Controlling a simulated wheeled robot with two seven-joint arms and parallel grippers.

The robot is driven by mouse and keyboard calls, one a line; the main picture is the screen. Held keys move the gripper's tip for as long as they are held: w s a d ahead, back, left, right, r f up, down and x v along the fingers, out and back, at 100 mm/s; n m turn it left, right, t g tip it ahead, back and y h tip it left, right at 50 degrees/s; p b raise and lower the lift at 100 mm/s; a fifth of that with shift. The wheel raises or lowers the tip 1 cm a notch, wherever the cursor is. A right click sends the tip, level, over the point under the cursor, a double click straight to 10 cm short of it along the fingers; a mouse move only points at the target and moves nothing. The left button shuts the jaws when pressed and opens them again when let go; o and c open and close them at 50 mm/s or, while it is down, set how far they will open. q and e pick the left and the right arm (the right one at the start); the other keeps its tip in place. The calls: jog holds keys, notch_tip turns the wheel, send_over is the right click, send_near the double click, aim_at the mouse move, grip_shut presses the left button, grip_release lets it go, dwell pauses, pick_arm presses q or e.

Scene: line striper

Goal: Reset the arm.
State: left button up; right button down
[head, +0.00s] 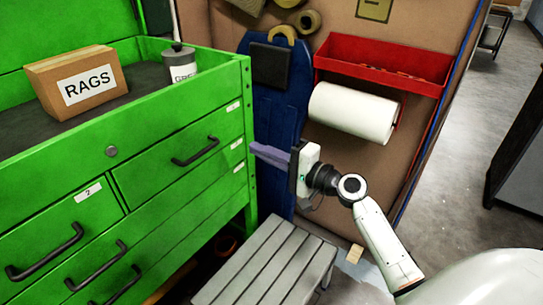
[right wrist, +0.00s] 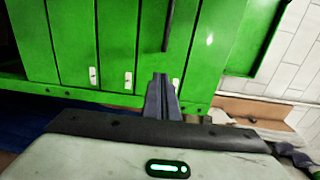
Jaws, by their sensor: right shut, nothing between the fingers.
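My right arm comes in from the lower right in the head view. Its gripper (head: 268,153) points left, close to the right end of the green drawer cabinet (head: 180,195). In the right wrist view the gripper fingers (right wrist: 161,97) are together with nothing between them. The cabinet front with its labels lies beyond them in that view. I cannot tell whether the fingertips touch the cabinet. My left gripper does not show in either view.
A rags box (head: 80,80) and a grey can (head: 179,63) stand on the cabinet top. A slatted grey step (head: 268,268) stands below my right gripper. A red shelf (head: 380,70) and a paper roll (head: 352,112) are on the brown panel behind.

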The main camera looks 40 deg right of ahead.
jog(key=v, duration=0.2)
jog(key=shift+s+d, duration=0.15)
jog(key=shift+s, duration=0.25)
jog(key=s+a+f+n+g+h+p, duration=0.1)
jog(key=s+a+f+n+g, duration=0.2)
jog(key=f, duration=0.5)
jog(key=s+a+f+n+g+h, duration=0.1)
jog(key=s+a+f+n+g, duration=0.15)
jog(key=s+a+f, duration=0.45)
jog(key=s+a+f+n+g, duration=0.1)
jog(key=s+a+f+n, duration=0.3)
jog(key=s+f+n, duration=0.1)
jog(key=s+a+f+n+g+h+p, duration=0.1)
jog(key=s+a+f+n, duration=0.3)
jog(key=s, duration=0.6)
notch_tip(320, 180, down, 3)
jog(key=shift+a+r+n+g, duration=0.15)
jog(key=shift+a+n+g, duration=0.3)
jog(key=shift+n, duration=0.5)
